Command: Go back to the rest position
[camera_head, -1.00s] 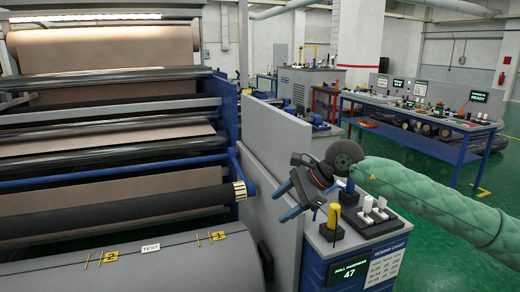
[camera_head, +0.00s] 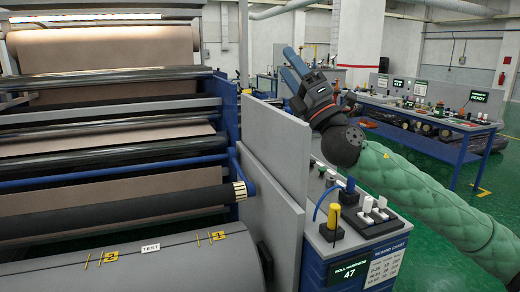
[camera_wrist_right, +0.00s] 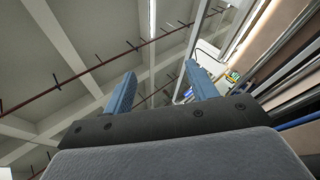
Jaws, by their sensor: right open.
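My right gripper (camera_head: 285,60) is raised above the grey side panel beside the machine, with its blue fingers pointing up and to the left. In the right wrist view its two fingers (camera_wrist_right: 160,74) stand apart with nothing between them, against the ceiling. My right arm in its green quilted sleeve comes in from the right. My left gripper and arm are not in view. A grey wrapped roll (camera_head: 150,265) with a TEST label and yellow marks lies at the front left.
The roll machine (camera_head: 228,130) fills the left side. A console (camera_head: 320,270) with a yellow-handled tool (camera_head: 333,215), a blue curved item (camera_head: 323,203) and a display reading 47 stands below my arm. A blue workbench (camera_head: 400,125) stands behind. Green floor (camera_head: 420,260) is clear at right.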

